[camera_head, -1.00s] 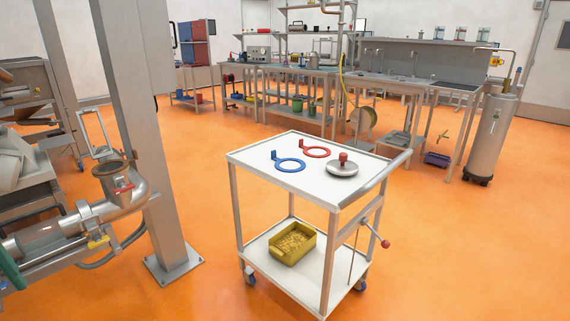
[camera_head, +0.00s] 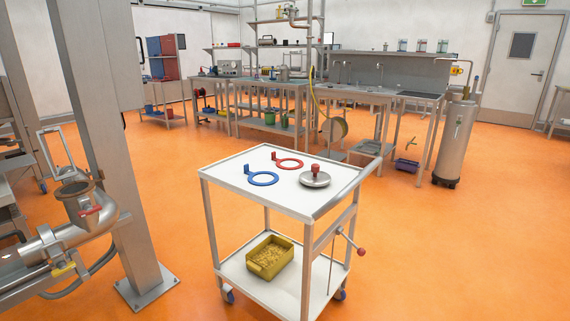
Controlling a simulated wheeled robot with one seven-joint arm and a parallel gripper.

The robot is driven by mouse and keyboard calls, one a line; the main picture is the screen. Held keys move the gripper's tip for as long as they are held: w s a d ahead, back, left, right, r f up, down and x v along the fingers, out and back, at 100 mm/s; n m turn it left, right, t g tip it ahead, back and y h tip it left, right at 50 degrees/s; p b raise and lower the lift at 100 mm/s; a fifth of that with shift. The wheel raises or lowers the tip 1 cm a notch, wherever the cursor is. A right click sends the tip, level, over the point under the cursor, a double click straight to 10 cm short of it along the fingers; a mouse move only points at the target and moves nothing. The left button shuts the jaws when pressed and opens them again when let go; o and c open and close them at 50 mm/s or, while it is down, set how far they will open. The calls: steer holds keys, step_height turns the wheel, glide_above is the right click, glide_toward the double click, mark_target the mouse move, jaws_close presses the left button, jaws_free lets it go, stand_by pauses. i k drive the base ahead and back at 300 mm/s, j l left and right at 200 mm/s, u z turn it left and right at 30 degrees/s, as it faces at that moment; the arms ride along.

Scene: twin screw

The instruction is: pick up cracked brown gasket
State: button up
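A brownish ring (camera_head: 78,189) sits on the upturned open mouth of the steel pipe elbow (camera_head: 92,222) at the left. It looks like the brown gasket, but it is too small here to make out a crack. My gripper is not in view, so I cannot tell its state.
A white cart (camera_head: 240,172) stands in front with a blue ring (camera_head: 262,178), a red ring (camera_head: 289,164) and a steel lid (camera_head: 315,180) on top. A yellow bin (camera_head: 270,258) is on its lower shelf. A steel post (camera_head: 120,200) stands beside the pipe. Orange floor is open at right.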

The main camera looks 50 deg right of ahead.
mark_target(91, 183)
steer(key=i+l+u, duration=0.1)
steer(key=i+l, duration=0.35)
steer(key=i, duration=0.25)
steer(key=i+l+u, duration=0.1)
steer(key=i+l, duration=0.4)
steer(key=i, duration=0.15)
